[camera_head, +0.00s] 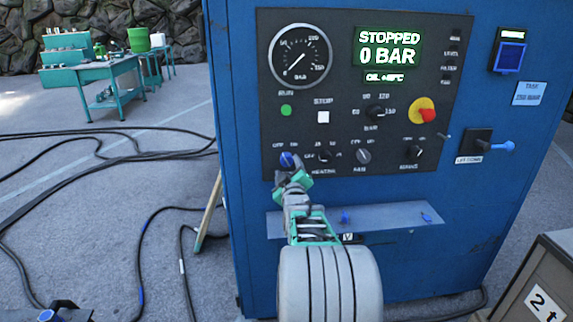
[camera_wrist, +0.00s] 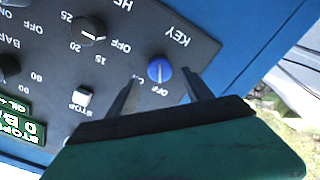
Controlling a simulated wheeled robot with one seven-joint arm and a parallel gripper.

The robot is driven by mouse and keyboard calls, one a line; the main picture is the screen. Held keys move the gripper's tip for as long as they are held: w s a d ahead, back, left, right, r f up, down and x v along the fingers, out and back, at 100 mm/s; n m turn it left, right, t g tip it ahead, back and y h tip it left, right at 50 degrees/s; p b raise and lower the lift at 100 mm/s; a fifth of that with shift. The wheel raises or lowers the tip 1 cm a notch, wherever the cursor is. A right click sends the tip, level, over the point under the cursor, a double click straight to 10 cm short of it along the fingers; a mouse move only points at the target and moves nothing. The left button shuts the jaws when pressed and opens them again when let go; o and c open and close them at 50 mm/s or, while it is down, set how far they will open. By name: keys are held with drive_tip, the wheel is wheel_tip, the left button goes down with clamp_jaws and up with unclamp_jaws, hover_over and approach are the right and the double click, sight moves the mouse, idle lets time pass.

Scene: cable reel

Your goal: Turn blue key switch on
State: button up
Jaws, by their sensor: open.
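The blue key switch (camera_head: 287,160) is a round blue knob with a pale pointer line, at the lower left of the black control panel (camera_head: 350,60). In the wrist view the blue key switch (camera_wrist: 160,71) sits under the KEY label, with OFF and a partly hidden second label on its other side. My gripper (camera_head: 297,178) is right at the knob in the head view. In the wrist view my gripper (camera_wrist: 160,80) is open, with one finger on each side of the knob. I cannot tell whether the fingers touch it. The display (camera_head: 388,50) reads STOPPED, 0 BAR.
A green RUN button (camera_head: 286,111), a white STOP button (camera_head: 323,117), several black knobs and a red-and-yellow emergency stop (camera_head: 424,110) share the panel. A small shelf (camera_head: 385,218) juts out below. A blue-handled lever (camera_head: 495,146) is at the right.

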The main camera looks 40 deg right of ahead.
sight(287, 163)
drive_tip(key=x, duration=0.4)
drive_tip(key=shift+w+d, duration=0.15)
drive_tip(key=shift+w, duration=0.1)
drive_tip(key=shift+c, duration=0.2)
clamp_jaws()
